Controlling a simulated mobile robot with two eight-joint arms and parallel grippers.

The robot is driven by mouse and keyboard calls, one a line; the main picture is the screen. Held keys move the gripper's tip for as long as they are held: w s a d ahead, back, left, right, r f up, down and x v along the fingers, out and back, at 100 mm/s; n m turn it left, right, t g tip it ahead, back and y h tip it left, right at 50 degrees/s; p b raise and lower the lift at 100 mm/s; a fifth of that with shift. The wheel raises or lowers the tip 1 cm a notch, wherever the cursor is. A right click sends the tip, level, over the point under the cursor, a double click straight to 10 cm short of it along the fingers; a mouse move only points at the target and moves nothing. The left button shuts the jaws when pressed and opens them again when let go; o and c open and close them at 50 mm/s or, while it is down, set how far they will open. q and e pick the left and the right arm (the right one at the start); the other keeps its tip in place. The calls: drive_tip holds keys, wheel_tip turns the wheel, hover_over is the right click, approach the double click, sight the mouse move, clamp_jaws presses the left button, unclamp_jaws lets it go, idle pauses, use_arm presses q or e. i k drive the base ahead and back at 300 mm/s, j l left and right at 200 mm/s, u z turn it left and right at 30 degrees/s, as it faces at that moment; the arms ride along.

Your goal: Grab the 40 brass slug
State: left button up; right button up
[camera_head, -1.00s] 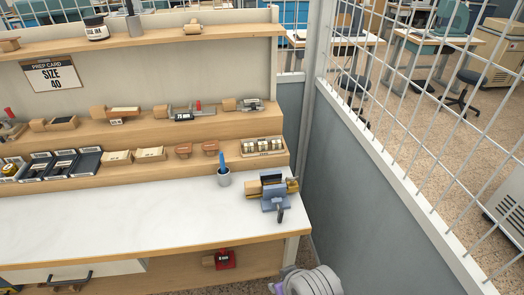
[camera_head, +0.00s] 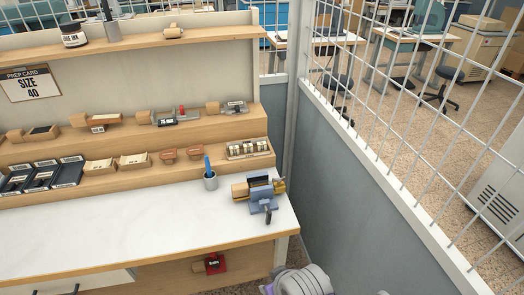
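A wooden tray (camera_head: 268,153) at the right end of the lower shelf step holds several small pale, brass-looking pieces (camera_head: 248,147) in a row. They look like the slugs, but the markings are too small to read, so I cannot tell which is the 40. A prep card (camera_head: 31,82) reading "SIZE 40" hangs on the back panel at the left. Neither gripper shows. Only a grey, rounded part of my own arm is at the bottom edge, well below and apart from the tray.
The white bench top (camera_head: 120,222) is clear to the left. A grey wall with wire mesh (camera_head: 375,190) bounds the right.

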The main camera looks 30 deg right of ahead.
sight(261, 146)
drive_tip(key=i+j+z, duration=0.7)
drive_tip(key=i, duration=0.2)
